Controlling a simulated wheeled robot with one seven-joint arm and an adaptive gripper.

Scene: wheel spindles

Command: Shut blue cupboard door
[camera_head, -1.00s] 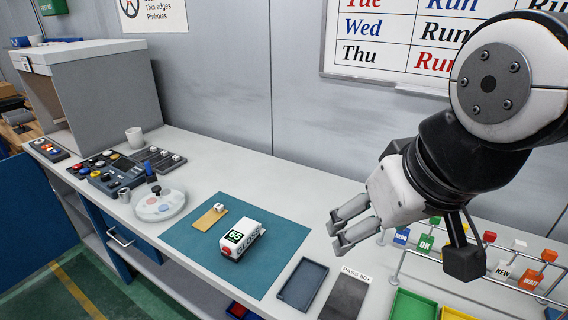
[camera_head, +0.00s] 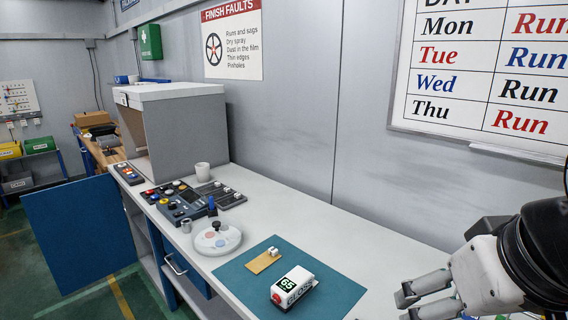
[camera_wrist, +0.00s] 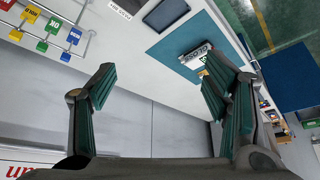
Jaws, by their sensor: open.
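The blue cupboard door (camera_head: 82,236) stands open at the left, swung out from the front of the bench over the green floor. It also shows as a blue panel at the right of the wrist view (camera_wrist: 290,76). My gripper (camera_head: 404,306) is at the lower right of the head view, over the right part of the bench and well away from the door. Its two fingers are spread with nothing between them in the wrist view (camera_wrist: 160,85).
Green floor is clear in front.

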